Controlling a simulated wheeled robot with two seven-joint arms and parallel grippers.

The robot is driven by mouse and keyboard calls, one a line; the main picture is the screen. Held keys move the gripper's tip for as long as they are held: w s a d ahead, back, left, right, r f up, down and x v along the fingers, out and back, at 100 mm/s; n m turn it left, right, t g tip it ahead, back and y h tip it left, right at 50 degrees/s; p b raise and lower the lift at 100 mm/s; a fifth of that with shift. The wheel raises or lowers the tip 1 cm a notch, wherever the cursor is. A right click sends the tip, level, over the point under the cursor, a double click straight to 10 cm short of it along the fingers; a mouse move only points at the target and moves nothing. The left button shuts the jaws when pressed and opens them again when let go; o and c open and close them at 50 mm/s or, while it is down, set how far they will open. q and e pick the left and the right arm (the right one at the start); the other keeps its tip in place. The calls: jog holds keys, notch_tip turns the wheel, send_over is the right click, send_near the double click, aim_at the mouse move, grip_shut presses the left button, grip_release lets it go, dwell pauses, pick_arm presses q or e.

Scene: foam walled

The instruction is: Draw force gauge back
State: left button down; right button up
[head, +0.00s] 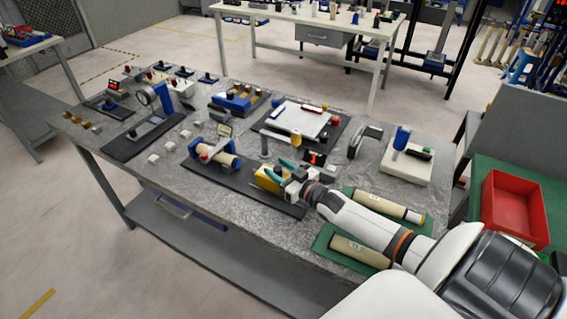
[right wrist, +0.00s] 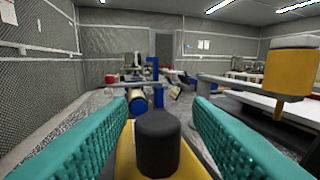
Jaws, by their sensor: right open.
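The force gauge appears to be the yellow body (head: 267,179) at the right end of a black base plate (head: 235,183) on the grey bench. In the right wrist view a black rounded knob (right wrist: 158,140) stands on a yellow body (right wrist: 124,155). My right gripper (head: 281,172) is at the yellow body, its teal fingers apart on either side of the knob. Gaps show between the knob and both fingers. A cream cylinder (head: 217,158) in a stand sits at the plate's other end. The gripper partly hides the gauge. My left gripper is not in view.
Cream cylinders on green mats (head: 364,252) lie beneath my right arm. A white board (head: 297,120) and a white block (head: 405,164) lie further back.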

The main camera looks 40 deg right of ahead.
jog(key=s, duration=0.4)
jog(key=s+d+b, duration=0.1)
jog(key=s, duration=0.3)
jog(key=s+b, duration=0.1)
jog(key=s, duration=0.3)
jog(key=shift+d, duration=0.3)
